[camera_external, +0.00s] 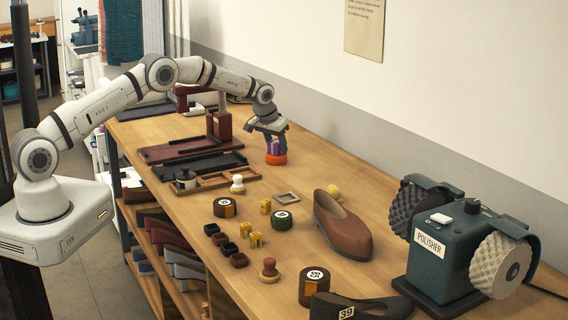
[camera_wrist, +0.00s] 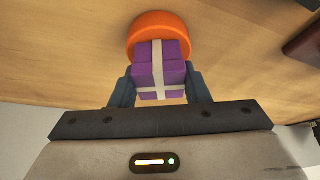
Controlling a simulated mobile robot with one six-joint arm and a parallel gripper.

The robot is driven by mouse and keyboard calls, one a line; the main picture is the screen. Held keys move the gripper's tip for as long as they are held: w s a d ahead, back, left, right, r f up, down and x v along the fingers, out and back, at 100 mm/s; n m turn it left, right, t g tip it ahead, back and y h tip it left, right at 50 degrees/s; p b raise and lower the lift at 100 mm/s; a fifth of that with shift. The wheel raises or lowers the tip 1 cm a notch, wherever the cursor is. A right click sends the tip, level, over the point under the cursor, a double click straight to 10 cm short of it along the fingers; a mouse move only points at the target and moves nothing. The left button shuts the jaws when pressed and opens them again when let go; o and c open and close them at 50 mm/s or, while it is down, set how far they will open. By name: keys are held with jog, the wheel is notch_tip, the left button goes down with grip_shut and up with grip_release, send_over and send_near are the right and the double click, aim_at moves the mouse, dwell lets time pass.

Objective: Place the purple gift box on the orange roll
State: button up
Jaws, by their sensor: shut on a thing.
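The purple gift box (camera_wrist: 145,75) with white ribbon is between the two fingers of my gripper (camera_wrist: 160,90) in the wrist view. My gripper is shut on it. The box (camera_external: 275,147) also shows in the external view, partly covered by the fingers of my gripper (camera_external: 274,143). The orange roll (camera_external: 276,159) stands on the table directly below the box. In the wrist view the orange roll (camera_wrist: 160,22) shows behind the box, which hides part of it. The box looks at or just above the roll's top; I cannot tell whether they touch.
Dark red and black trays (camera_external: 192,148) lie left of the roll. Several small tins, pegs and blocks, a brown shoe (camera_external: 342,226) and a green polisher (camera_external: 447,262) are nearer the front. The table right of the roll is clear up to the wall.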

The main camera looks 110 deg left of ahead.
jog(key=o, duration=1)
jog(key=shift+c, duration=0.2)
jog(key=shift+r, duration=0.25)
jog(key=b+v, duration=0.2)
jog(key=v, duration=0.9)
jog(key=shift+d+r, duration=0.2)
jog(key=shift+r, duration=0.15)
